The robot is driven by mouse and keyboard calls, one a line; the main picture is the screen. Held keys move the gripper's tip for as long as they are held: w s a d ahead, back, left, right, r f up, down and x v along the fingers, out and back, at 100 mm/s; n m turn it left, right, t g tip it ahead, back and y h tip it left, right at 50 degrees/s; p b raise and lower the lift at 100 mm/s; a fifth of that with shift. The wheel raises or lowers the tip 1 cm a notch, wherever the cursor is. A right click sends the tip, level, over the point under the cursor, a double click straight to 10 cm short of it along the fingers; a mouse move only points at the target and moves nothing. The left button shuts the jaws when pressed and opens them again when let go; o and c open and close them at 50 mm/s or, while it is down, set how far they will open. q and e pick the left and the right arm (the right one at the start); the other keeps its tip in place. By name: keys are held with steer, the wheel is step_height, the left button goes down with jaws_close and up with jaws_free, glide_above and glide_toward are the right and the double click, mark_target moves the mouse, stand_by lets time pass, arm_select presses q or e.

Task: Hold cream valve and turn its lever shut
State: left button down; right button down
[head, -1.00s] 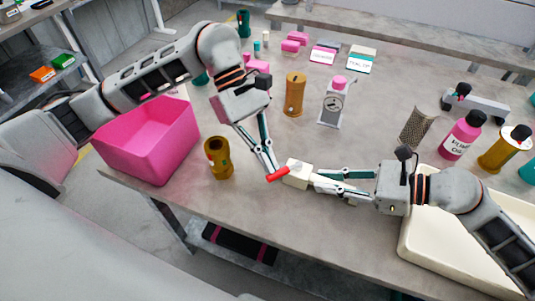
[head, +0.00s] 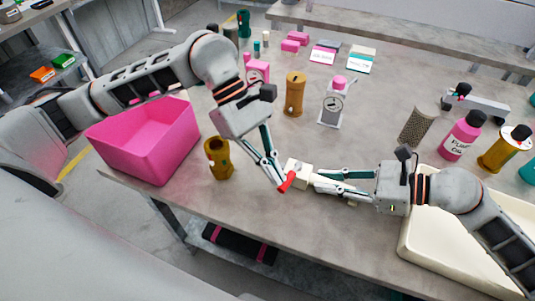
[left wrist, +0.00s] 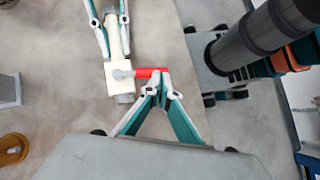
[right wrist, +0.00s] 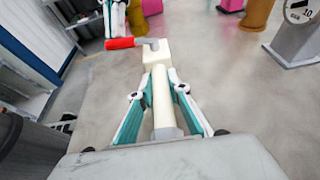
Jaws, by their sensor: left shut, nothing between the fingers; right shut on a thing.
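The cream valve (head: 298,172) is held above the front part of the table, with its red lever (head: 286,184) on the near left side. My right gripper (head: 316,181) is shut on the valve's pipe stub; the right wrist view shows the cream pipe (right wrist: 163,105) between its fingers. My left gripper (head: 279,182) is shut and empty, its tips against the red lever. In the left wrist view the lever (left wrist: 150,73) sticks out to the right from the valve body (left wrist: 118,77), and the fingertips are at its outer end.
A pink bin (head: 150,140) and a brass fitting (head: 218,158) stand to the left. A cream tray (head: 440,255) lies at the right under my right arm. A wooden-coloured cylinder (head: 295,95) and a gauge (head: 331,103) stand behind the valve. The table's front edge is close.

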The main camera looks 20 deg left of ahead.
arm_select(q)
steer(key=shift+s+d, duration=0.15)
stand_by(0.5)
steer(key=a, duration=0.3)
steer(key=shift+w+a+r, duration=0.3)
steer(key=shift+a, duration=0.1)
steer(key=w+a+r+n+t+h, duration=0.1)
steer(key=a+r+n, duration=0.1)
steer(key=a+r, duration=0.45)
steer(key=w+a+r+n+t+h, duration=0.1)
steer(key=a+r+h, duration=0.15)
steer(key=a, duration=0.75)
steer(key=shift+y, duration=0.25)
steer(key=x, duration=1.9)
steer(key=shift+s+d+r, duration=0.1)
steer(key=shift+s+d, duration=0.15)
steer(key=shift+d, duration=0.15)
steer(key=shift+s+d+r, duration=0.1)
steer(key=shift+d+r, duration=0.1)
steer(key=shift+d, duration=0.35)
steer(key=shift+d+r, duration=0.15)
steer(key=shift+d, duration=0.4)
steer(key=shift+d+r, duration=0.1)
steer(key=shift+d, duration=0.5)
